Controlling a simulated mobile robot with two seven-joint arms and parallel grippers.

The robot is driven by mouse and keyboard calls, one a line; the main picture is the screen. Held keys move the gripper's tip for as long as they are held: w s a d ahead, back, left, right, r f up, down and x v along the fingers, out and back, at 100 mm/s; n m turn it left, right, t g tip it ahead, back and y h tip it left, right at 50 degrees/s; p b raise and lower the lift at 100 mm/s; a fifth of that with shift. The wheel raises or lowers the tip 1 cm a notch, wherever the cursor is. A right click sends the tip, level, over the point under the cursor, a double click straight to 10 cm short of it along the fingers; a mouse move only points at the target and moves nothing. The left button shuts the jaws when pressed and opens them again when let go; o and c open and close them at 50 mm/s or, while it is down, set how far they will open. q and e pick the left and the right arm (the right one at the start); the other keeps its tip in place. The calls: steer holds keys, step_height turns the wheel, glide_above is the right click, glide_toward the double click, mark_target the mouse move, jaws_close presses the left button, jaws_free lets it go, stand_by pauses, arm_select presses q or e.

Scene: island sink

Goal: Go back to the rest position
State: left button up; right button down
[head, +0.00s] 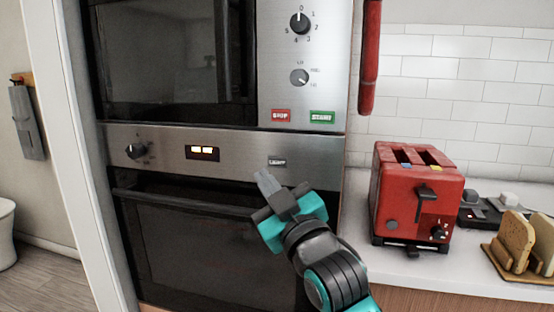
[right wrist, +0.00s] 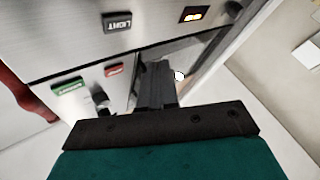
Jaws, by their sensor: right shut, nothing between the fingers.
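My right gripper (head: 268,184) is shut and empty in front of the oven panel, with its fingertips just below and left of the light button (head: 277,161) in the head view. I cannot tell whether the fingers touch the panel. In the right wrist view the closed fingers (right wrist: 157,85) point toward the appliance front, and the light button (right wrist: 124,21) shows at the upper left. My left gripper is not in view.
The built-in oven (head: 200,240) sits below a microwave (head: 180,60). A red toaster (head: 415,195) and a rack with bread slices (head: 515,242) stand on the white counter (head: 360,235) to the right. Floor shows at the left.

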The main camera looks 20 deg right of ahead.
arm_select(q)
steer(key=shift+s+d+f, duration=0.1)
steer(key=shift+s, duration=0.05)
arm_select(e)
steer(key=shift+s, duration=0.1)
steer(key=s+f+m+g+p, duration=0.25)
steer(key=f+g, duration=0.25)
steer(key=f, duration=1.3)
arm_select(q)
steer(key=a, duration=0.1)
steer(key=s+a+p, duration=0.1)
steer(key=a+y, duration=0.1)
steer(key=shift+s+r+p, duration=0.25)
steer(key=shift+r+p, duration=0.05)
steer(key=shift+p, duration=0.1)
arm_select(e)
steer(key=s+d+f+m+g, duration=0.1)
steer(key=s+f+g, duration=0.1)
steer(key=s+f, duration=0.7)
steer(key=s+d+f+m+g+h, duration=0.1)
steer(key=s+f+g, duration=0.2)
steer(key=s+f, duration=0.6)
step_height(320, 180, down, 2)
steer(key=shift+s+d+f, duration=0.15)
steer(key=shift+d+f, duration=0.05)
steer(key=shift+d, duration=0.1)
